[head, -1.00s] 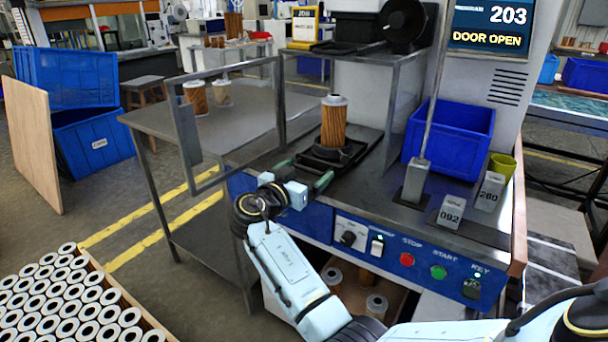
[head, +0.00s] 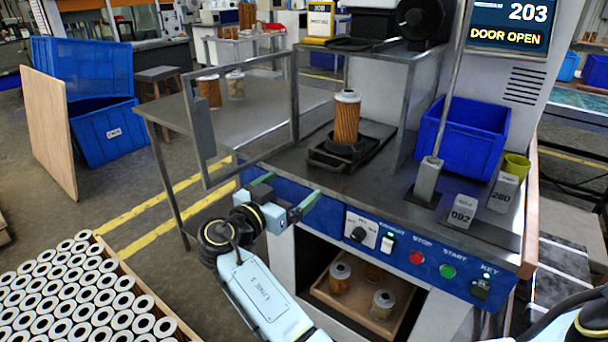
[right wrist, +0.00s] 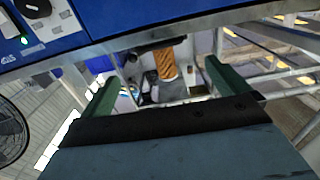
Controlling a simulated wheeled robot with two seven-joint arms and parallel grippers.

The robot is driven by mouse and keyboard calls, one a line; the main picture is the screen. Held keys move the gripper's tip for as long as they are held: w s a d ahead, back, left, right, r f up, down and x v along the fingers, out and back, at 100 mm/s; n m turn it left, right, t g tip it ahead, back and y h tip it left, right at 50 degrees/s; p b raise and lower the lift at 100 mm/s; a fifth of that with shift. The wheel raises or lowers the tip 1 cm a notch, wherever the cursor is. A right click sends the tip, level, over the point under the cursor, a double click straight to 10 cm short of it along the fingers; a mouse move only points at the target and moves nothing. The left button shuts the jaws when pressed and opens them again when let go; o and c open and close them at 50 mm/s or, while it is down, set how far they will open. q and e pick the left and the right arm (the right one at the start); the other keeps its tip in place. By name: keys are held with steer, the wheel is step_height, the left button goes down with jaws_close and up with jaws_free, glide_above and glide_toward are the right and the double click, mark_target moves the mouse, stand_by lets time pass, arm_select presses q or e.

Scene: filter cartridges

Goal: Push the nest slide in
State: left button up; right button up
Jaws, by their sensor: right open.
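The nest slide (head: 376,139) is a dark tray on rails on the machine's metal top, with its near end close to the front edge. A black round nest on it holds an upright orange-brown filter cartridge (head: 347,117) with a white top. The cartridge also shows in the right wrist view (right wrist: 167,64), between my fingers but beyond them. My right gripper (head: 290,187), with green fingers, is open and empty. It is in front of the blue front panel, to the lower left of the slide and apart from it. My left gripper is not in view.
An open framed door (head: 296,98) stands left of the slide. A blue bin (head: 463,137), a metal post (head: 427,180) and grey numbered blocks stand to the right. Buttons line the front panel (head: 400,240). Below, an open bay holds a tray (head: 350,308) with several cartridges.

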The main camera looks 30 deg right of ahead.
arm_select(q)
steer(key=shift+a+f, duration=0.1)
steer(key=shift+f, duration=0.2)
arm_select(e)
steer(key=shift+v, duration=1.45)
